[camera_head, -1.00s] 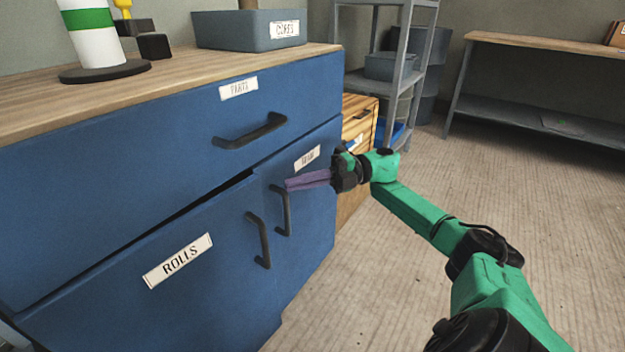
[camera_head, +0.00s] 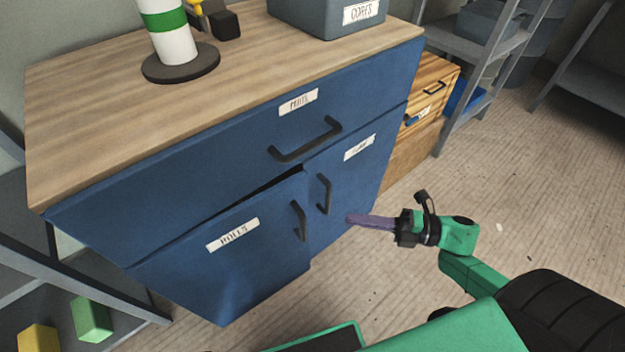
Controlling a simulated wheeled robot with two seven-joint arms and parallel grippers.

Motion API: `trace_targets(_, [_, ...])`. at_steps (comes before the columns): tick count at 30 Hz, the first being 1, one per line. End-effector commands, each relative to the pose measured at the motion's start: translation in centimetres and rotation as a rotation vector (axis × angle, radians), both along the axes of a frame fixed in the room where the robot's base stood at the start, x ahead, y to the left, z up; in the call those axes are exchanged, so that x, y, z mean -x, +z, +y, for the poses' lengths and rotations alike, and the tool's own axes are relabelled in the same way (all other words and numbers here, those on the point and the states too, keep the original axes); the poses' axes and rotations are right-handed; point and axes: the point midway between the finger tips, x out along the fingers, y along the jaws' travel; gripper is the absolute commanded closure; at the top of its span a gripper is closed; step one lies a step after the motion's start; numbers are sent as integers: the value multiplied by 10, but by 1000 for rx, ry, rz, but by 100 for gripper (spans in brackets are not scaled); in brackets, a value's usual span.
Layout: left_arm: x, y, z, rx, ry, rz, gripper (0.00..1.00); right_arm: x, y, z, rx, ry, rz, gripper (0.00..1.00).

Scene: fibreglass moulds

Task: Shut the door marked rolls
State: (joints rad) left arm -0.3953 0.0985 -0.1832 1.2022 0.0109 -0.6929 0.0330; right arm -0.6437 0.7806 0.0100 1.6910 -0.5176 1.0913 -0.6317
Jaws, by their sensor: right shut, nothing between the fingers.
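The door marked ROLLS (camera_head: 262,262) is the left lower door of the blue cabinet. It stands slightly ajar, with a dark gap along its top edge, and its right edge sits proud of the neighbouring door (camera_head: 352,185). Its dark handle (camera_head: 299,221) is near that right edge. My right gripper (camera_head: 350,219) has purple fingers, shut and empty. It is in front of the right-hand door, to the right of both door handles, and appears apart from them. My left gripper is not in view.
A wide drawer (camera_head: 225,165) above the doors looks shut. The wooden top holds a white and green roll (camera_head: 168,35) and a grey bin (camera_head: 325,15). A wooden drawer unit (camera_head: 420,125) and grey shelving (camera_head: 490,85) stand to the right. Open floor (camera_head: 540,190) lies at the right.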

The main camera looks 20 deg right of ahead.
Motion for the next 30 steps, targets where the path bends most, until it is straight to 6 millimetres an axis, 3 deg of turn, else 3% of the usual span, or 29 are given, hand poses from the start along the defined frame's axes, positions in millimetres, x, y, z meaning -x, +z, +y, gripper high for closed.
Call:
trace_targets(15, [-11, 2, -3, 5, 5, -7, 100, -51, -3, 88, -2, 2, -5, 100])
trace_targets(21, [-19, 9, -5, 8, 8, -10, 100, -78, -3, 96, -1, 2, 0, 100])
trace_targets(30, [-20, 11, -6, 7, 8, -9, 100, -83, -3, 97, -1, 3, 3, 100])
